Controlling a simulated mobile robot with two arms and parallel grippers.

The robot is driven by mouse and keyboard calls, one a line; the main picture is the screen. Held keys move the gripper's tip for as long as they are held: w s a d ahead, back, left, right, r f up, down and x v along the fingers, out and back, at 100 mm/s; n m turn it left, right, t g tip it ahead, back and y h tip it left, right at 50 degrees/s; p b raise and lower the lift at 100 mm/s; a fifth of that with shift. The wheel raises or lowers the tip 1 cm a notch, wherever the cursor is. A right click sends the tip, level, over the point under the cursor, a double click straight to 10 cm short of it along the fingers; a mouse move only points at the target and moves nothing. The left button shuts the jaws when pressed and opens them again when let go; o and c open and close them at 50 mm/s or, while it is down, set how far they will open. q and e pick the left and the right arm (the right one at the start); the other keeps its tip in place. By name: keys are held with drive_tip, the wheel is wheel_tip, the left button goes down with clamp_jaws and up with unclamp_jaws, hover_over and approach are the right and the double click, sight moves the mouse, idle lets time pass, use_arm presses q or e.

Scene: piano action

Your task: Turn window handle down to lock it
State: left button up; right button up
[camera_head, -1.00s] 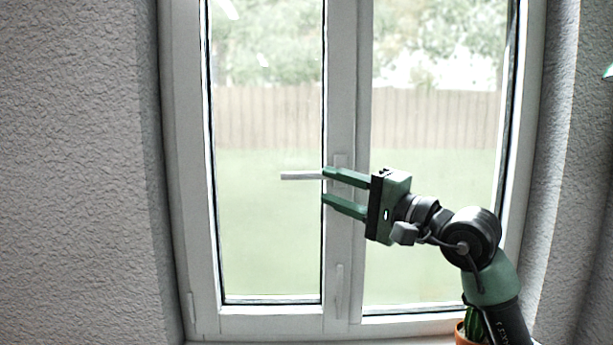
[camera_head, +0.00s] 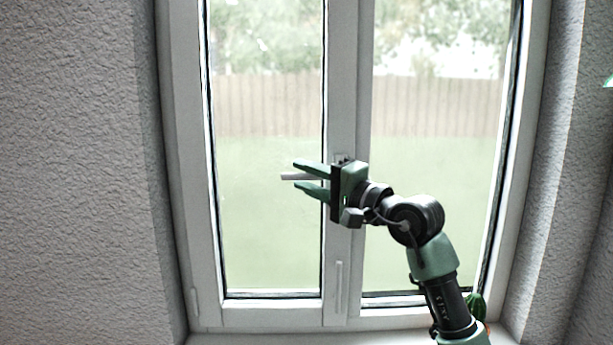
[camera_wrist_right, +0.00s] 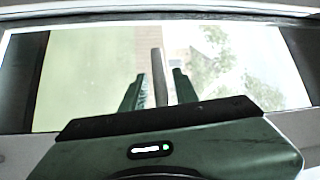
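The window handle (camera_head: 296,177) is a light grey bar that points left, roughly horizontal, from the middle frame of the window (camera_head: 340,120). My right gripper (camera_head: 303,175) is open, with its two green fingers pointing left, one above and one below the handle bar. In the right wrist view the handle (camera_wrist_right: 158,75) stands between the two fingers (camera_wrist_right: 157,88), with a gap visible on at least one side. The handle's base is mostly hidden behind the gripper body. My left gripper is not in view.
A second, vertical handle-like fitting (camera_head: 339,287) sits low on the middle frame. A cactus (camera_head: 476,305) stands on the sill at the lower right, partly behind my right arm. Textured walls (camera_head: 75,170) flank the window. The space left of the gripper is free.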

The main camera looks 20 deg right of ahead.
clamp_jaws()
idle(1.2)
